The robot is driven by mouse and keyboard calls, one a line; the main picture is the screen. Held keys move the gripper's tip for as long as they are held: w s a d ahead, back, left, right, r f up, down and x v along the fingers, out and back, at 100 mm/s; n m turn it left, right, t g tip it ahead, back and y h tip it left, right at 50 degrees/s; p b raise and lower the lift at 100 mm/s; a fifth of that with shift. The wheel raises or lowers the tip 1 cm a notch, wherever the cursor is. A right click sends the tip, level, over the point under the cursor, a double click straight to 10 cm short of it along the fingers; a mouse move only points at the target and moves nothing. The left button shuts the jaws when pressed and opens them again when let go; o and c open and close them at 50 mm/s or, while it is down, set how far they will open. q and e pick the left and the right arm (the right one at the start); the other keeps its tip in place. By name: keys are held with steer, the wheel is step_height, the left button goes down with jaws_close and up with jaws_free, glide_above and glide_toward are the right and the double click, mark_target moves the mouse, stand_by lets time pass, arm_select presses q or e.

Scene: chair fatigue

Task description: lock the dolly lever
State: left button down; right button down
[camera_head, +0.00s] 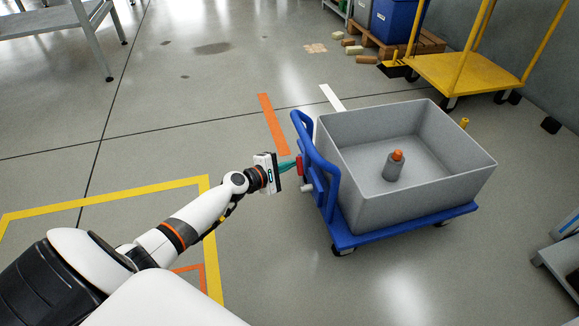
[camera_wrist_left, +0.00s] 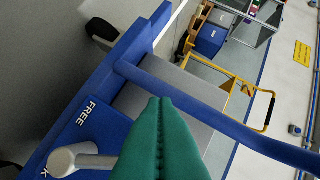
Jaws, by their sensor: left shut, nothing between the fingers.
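The blue dolly (camera_head: 346,240) stands right of centre in the head view, with an upright blue push handle at its left end. In the left wrist view, a blue panel (camera_wrist_left: 108,135) carries a white FREE label and a partly cut-off label ending in K. A grey lever (camera_wrist_left: 72,158) sticks out from this panel, beside the labels; its exact setting I cannot tell. My left gripper (camera_head: 292,165) is at the handle end of the dolly. Its green fingers (camera_wrist_left: 160,108) are shut and empty, to the right of the lever. Whether they touch it is unclear. My right gripper is out of view.
A grey bin (camera_head: 345,180) rides on the dolly and holds a grey bottle (camera_head: 392,168) with an orange cap. A yellow cart (camera_head: 462,75) stands at the back right. Floor left of the dolly is open, with yellow tape (camera_head: 120,190).

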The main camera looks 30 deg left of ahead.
mark_target(298, 166)
arm_select(q)
steer(key=shift+s+d+r, duration=0.3)
steer(key=shift+d+r, duration=0.05)
steer(key=shift+d, duration=0.2)
steer(key=shift+s+d+r+m+t, duration=0.3)
steer(key=shift+m+t, duration=0.1)
steer(key=shift+m, duration=0.1)
steer(key=shift+s+d+r, duration=0.1)
steer(key=shift+s+d, duration=0.05)
steer(key=shift+d, duration=0.05)
steer(key=shift+s+d+r, duration=0.45)
steer(key=shift+d, duration=0.15)
steer(key=shift+s+d+f+p, duration=0.15)
steer(key=shift+s+d+p, duration=0.3)
steer(key=shift+s+d, duration=0.4)
steer(key=shift+s+d+f+p, duration=0.1)
steer(key=shift+s+d+p, duration=0.3)
steer(key=shift+s+d, duration=0.4)
steer(key=shift+d+f, duration=0.1)
steer(key=shift+d, duration=0.2)
